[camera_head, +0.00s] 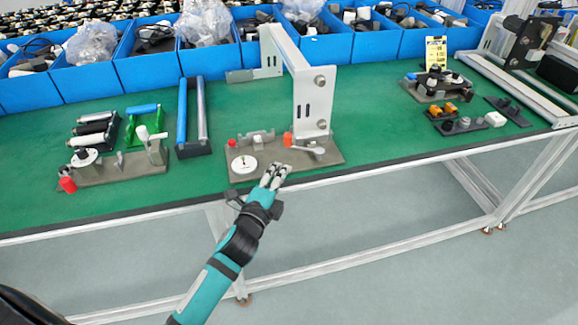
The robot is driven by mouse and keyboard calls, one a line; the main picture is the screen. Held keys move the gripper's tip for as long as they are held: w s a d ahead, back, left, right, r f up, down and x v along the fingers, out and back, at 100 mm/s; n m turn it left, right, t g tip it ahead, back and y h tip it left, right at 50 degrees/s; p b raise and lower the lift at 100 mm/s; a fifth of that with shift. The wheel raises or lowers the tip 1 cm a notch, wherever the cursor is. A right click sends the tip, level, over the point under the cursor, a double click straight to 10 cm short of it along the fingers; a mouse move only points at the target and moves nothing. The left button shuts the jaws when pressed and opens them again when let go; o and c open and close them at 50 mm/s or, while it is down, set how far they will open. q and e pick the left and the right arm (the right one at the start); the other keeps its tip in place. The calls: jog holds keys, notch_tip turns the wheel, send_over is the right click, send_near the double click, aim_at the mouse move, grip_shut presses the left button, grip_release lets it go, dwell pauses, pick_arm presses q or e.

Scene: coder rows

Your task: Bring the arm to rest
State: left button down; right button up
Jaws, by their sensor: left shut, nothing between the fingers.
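My left gripper (274,176) is at the end of the teal and black arm that comes in from the lower left. Its fingers are together with nothing between them. It is at the front edge of the green table (380,130), just in front of a grey-brown fixture plate (325,154). The plate carries a white disc (244,164), a lever handle (308,149) and red parts. From this view I cannot tell whether the fingertips touch the plate. My right gripper does not show.
A white bracket frame (313,100) stands behind the plate. Another fixture (120,168) with a red knob is at the left. Blue bins (146,72) line the back. Small fixtures (437,88) are at the right. The table's front right stretch is clear.

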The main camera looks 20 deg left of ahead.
pick_arm(q)
jog(key=shift+s+a, duration=0.65)
jog(key=shift+s, duration=2.15)
jog(key=s+f+n+g, duration=0.2)
jog(key=s+f+g, duration=0.1)
jog(key=f, duration=0.8)
jog(key=s+f+n+g, duration=0.2)
jog(key=s+f+n, duration=0.15)
jog(key=f, duration=0.75)
jog(key=s+f+n+g, duration=0.2)
jog(key=s+f+g, duration=0.1)
jog(key=f, duration=0.8)
jog(key=s+f+n+g, duration=0.2)
jog(key=s+f, duration=0.5)
jog(key=s, duration=0.4)
jog(key=s+a+f+n+g, duration=0.1)
jog(key=s+f+n+g, duration=0.2)
jog(key=s+f, duration=0.4)
jog(key=s+f+n+g, duration=0.3)
jog(key=s+f, duration=0.4)
jog(key=s, duration=0.8)
jog(key=shift+s+a+f+g+y, duration=0.2)
jog(key=shift+s+g+y, duration=0.1)
jog(key=shift+s+g, duration=0.15)
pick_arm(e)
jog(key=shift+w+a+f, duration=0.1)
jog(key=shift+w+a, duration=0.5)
